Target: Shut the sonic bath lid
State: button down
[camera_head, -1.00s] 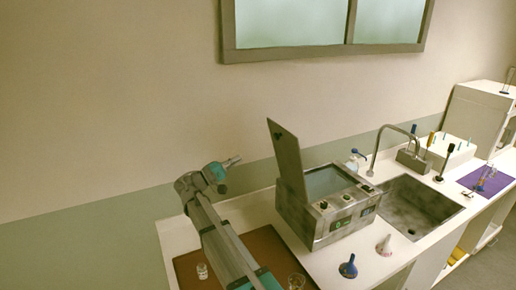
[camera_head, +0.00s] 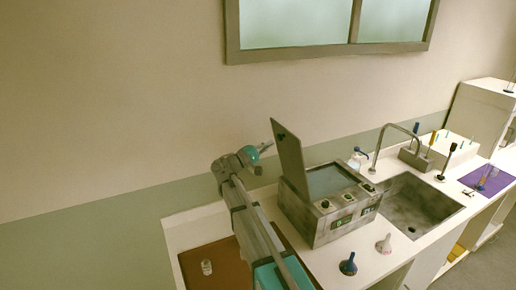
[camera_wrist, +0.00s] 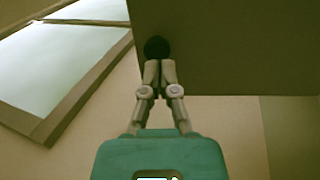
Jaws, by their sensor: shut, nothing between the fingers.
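The sonic bath (camera_head: 328,203) is a grey metal box on the counter with a control panel on its front. Its lid (camera_head: 288,158) stands up at the left side of the box, tilted slightly back, so the bath is open. My gripper (camera_head: 268,146) is shut and empty at the left of the lid, near its upper part. In the wrist view, my gripper (camera_wrist: 160,64) points at the dark lid panel (camera_wrist: 235,50), with its fingertips just below a round black knob (camera_wrist: 157,48) on it. I cannot tell whether they touch.
A brown mat (camera_head: 222,274) with a small glass bottle (camera_head: 206,267) lies left of the bath. The wall is behind.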

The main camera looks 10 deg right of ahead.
jog(key=shift+x, duration=1)
